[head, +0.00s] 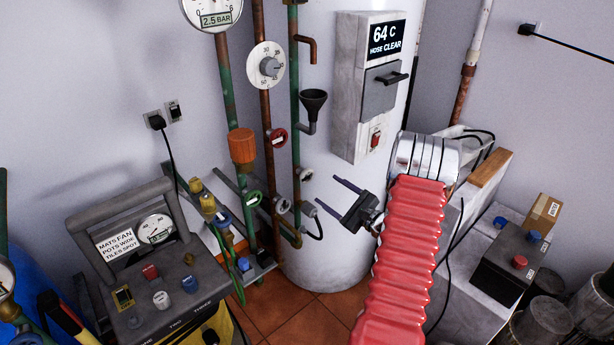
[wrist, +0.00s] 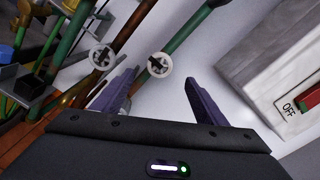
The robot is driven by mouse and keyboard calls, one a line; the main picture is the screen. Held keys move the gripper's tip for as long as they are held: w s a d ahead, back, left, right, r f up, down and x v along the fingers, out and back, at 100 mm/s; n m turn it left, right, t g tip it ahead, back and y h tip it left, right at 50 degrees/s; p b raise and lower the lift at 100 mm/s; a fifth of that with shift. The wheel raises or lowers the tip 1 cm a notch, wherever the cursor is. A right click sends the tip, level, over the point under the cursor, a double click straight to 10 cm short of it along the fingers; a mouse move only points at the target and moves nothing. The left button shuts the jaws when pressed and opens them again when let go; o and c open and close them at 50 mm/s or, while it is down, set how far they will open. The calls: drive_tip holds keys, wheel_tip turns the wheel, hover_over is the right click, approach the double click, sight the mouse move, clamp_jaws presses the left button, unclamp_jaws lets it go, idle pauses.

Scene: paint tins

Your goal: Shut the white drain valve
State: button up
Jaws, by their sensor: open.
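Small white round valves sit on the pipes in front of the tall white cylinder (head: 325,263). In the head view one white valve (head: 306,174) is on the green pipe and another white valve (head: 282,206) is lower left of it. In the wrist view I see two white valves with dark handles, a left one (wrist: 102,56) and a right one (wrist: 159,65). I cannot tell which is the drain valve. My gripper (head: 327,192) is open and empty, its fingers pointing left toward the valves. In the wrist view my gripper (wrist: 159,76) has the right valve between its fingertips, apparently beyond them.
A red valve (head: 278,138) and a black funnel (head: 313,103) are above. A green valve (head: 254,198) and blue valve (head: 223,220) are left. A grey control box (head: 368,85) hangs on the cylinder. A labelled grey panel (head: 172,290) stands front left.

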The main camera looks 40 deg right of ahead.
sight(308, 177)
drive_tip(key=w, duration=1.2)
drive_tip(key=shift+w+a, duration=0.15)
drive_tip(key=shift+w, duration=0.1)
drive_tip(key=shift+c, duration=0.2)
